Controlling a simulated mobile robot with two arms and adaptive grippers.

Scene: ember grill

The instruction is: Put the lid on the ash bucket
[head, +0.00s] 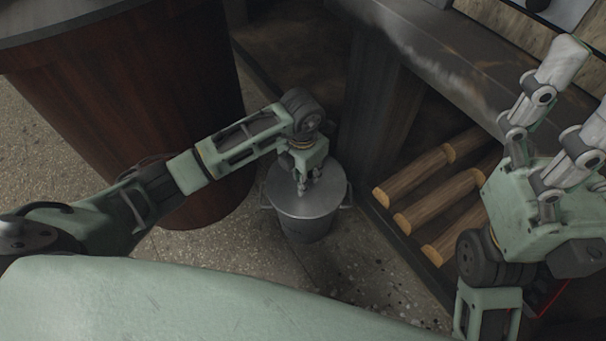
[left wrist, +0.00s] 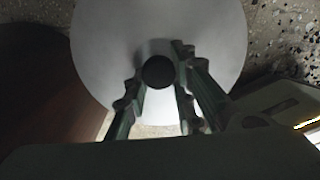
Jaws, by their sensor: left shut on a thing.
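The ash bucket (head: 306,228) is a grey metal pail with side handles, standing on the speckled floor in the middle of the head view. The round grey lid (head: 326,187) lies over its top, with my left gripper (head: 303,185) directly above the middle. In the left wrist view the lid (left wrist: 110,40) is a pale disc with a dark round knob (left wrist: 158,72), and the fingers of my left gripper (left wrist: 160,90) are shut around that knob. Whether the lid's rim is fully seated is hard to tell. My right gripper (head: 555,125) is raised at the right, its fingers spread and empty.
A dark reddish-brown round cabinet (head: 130,110) stands left of the bucket. To its right, several logs (head: 415,175) lie in an open shelf under the grill counter (head: 430,50). Free floor (head: 230,255) lies in front of the bucket.

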